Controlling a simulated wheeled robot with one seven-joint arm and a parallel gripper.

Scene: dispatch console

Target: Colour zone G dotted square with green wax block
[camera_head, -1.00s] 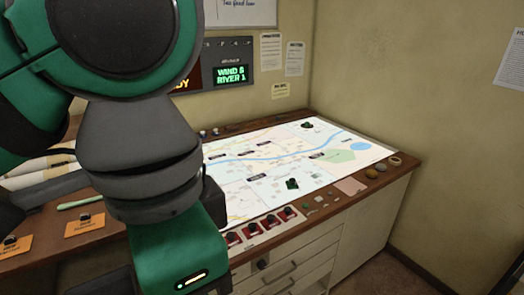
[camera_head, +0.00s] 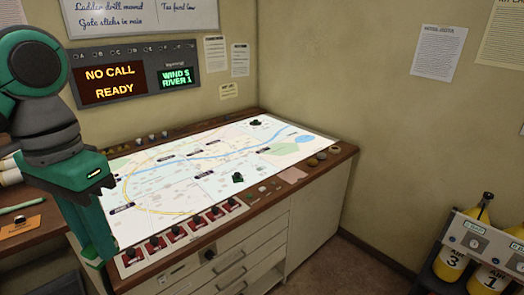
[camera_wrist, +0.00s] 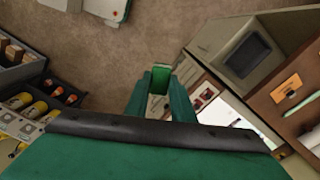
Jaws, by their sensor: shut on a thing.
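My gripper (camera_wrist: 160,95) is shut on the green wax block (camera_wrist: 160,78), whose end shows between the fingers in the wrist view, above the floor in that picture. In the head view my gripper (camera_head: 94,262) hangs pointing down at the left, in front of the console's near left corner and apart from the map. The lit map (camera_head: 200,165) lies on the console top, with a blue river and small black labels. The labels are too small to read, so I cannot tell which is zone G or make out its dotted square.
Red switches (camera_head: 177,232) line the console's front edge. Air cylinders (camera_head: 453,262) stand in a rack at right. Floor between rack and console is clear.

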